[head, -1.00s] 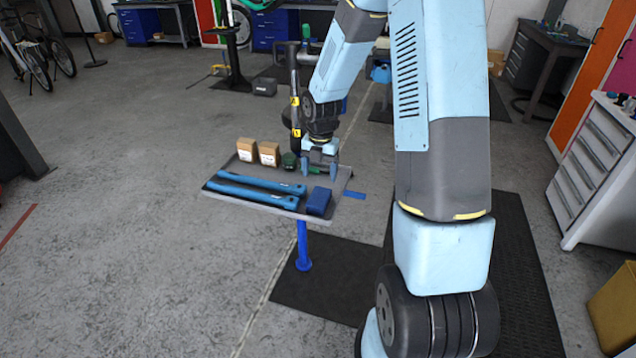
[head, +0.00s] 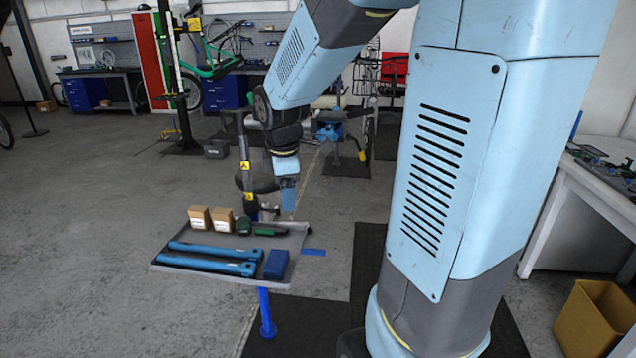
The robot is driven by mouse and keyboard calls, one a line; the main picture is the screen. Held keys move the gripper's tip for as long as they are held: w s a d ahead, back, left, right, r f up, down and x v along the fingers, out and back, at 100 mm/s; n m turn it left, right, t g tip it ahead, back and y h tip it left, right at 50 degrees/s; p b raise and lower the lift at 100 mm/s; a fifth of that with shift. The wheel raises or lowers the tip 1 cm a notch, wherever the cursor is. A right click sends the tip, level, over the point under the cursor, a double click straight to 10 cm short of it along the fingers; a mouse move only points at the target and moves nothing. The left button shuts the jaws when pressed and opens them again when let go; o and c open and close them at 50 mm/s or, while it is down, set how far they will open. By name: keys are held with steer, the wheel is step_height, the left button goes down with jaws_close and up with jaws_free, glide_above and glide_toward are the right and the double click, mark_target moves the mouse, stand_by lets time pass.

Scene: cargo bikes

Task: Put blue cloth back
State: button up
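A dark blue block-shaped item (head: 276,264), possibly the folded blue cloth, lies at the front right corner of the grey tray (head: 215,278) in the head view. I cannot tell its material. My gripper (head: 288,205) is above and behind the tray's back right corner, apart from the blue item. It shows nearly edge-on, so its finger gap is hidden. No cloth is clearly visible in it.
The tray stands on a blue post (head: 265,312). It also carries two blue bars (head: 205,262), two small cardboard boxes (head: 210,219) and a dark green tool (head: 262,229). A yellow-brown bin (head: 594,318) stands at lower right.

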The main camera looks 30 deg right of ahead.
steer(key=s+r+m+t, duration=0.1)
steer(key=s+r+m, duration=0.3)
steer(key=s+m, duration=0.3)
steer(key=s+r+m+t+y, duration=0.1)
steer(key=s+r+m+t, duration=0.1)
steer(key=s+r+m, duration=0.3)
steer(key=shift+s+a+r+m, duration=0.35)
steer(key=shift+s+m, duration=1.25)
steer(key=shift+s, duration=1.1)
steer(key=shift+f, duration=0.1)
